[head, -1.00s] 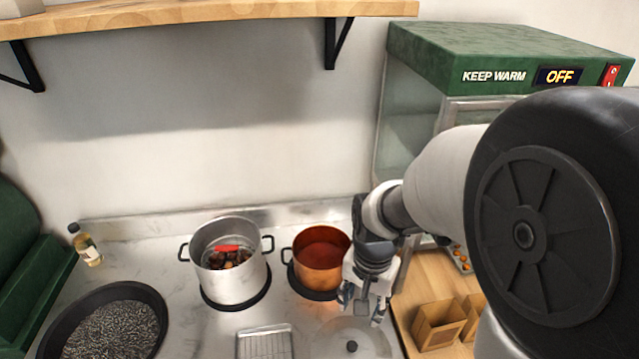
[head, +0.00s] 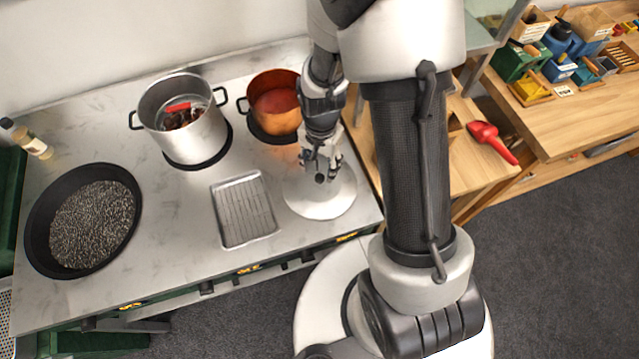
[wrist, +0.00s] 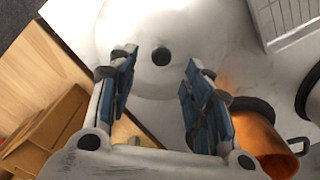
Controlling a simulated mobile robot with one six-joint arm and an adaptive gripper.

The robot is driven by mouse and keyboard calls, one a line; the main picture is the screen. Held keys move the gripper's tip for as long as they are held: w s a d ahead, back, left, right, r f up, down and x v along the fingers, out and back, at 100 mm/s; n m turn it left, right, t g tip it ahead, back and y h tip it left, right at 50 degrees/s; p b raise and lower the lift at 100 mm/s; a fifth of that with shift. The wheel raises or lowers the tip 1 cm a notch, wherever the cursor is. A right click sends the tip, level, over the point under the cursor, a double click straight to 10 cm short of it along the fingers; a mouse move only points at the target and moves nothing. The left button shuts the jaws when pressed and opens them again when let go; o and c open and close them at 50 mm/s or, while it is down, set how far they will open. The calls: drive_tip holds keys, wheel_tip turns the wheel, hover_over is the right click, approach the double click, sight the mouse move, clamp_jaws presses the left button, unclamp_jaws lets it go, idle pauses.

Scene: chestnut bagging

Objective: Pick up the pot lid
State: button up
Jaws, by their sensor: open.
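The pot lid (head: 335,202) is a pale, round, shallow disc with a small dark knob (head: 320,178). It lies flat on the metal counter (head: 180,240), near its right edge. My gripper (head: 320,168) is open and empty above the lid, close to the knob. In the wrist view the lid (wrist: 190,30) fills the upper middle. Its dark knob (wrist: 161,56) appears between the two blue-padded fingers of my gripper (wrist: 158,64). No contact with the knob is visible.
A copper pot (head: 273,115) stands just behind the lid. A rack tray (head: 243,212) lies to its left. A steel pot (head: 183,130) and a black pan (head: 82,220) stand farther left. A wooden table (head: 480,175) with a red scoop (head: 490,140) is to the right.

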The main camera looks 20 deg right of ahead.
sight(320, 177)
wheel_tip(320, 177, down, 5)
drive_tip(key=shift+a+f+b, duration=0.1)
drive_tip(key=shift+f+b, duration=0.05)
drive_tip(key=shift+b, duration=0.65)
clamp_jaws()
